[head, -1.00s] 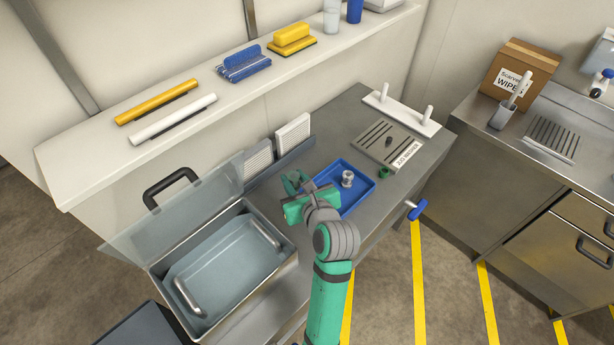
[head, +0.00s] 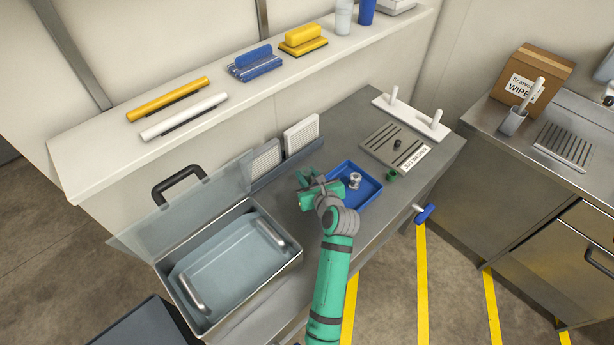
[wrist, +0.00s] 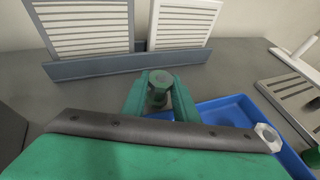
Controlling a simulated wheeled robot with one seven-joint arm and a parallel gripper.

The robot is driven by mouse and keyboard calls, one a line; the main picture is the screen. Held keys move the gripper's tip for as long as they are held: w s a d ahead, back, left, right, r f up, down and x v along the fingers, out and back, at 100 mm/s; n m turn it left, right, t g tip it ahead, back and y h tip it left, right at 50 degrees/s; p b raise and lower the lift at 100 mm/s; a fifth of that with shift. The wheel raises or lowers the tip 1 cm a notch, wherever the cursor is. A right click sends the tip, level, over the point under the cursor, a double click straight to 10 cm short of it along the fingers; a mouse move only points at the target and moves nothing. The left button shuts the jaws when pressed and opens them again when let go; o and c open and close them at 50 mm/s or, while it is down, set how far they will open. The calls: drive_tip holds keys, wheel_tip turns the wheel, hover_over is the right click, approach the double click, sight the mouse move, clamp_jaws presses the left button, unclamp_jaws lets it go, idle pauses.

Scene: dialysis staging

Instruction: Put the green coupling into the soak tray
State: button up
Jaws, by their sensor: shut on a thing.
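My gripper (head: 306,178) is shut on a green coupling (wrist: 158,82) with a hex-shaped top, held upright between the two green fingers in the wrist view. In the head view the gripper is over the worktop, just left of the blue tray (head: 371,196), and mostly hides the coupling. An open steel tub (head: 291,262), apparently the soak tray, stands at the left of the worktop, left of and nearer than my gripper. It has a pale blue interior, two metal handles and a raised clear lid (head: 190,212). Its interior holds no visible coupling.
A metal fitting (head: 354,180) stands in the blue tray. A small green part (head: 391,176) lies beside a slotted plate (head: 382,143). Bare worktop lies between gripper and tub.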

drive_tip(key=shift+f, duration=0.35)
drive_tip(key=shift+f, duration=0.15)
drive_tip(key=o, duration=1)
drive_tip(key=shift+o, duration=0.2)
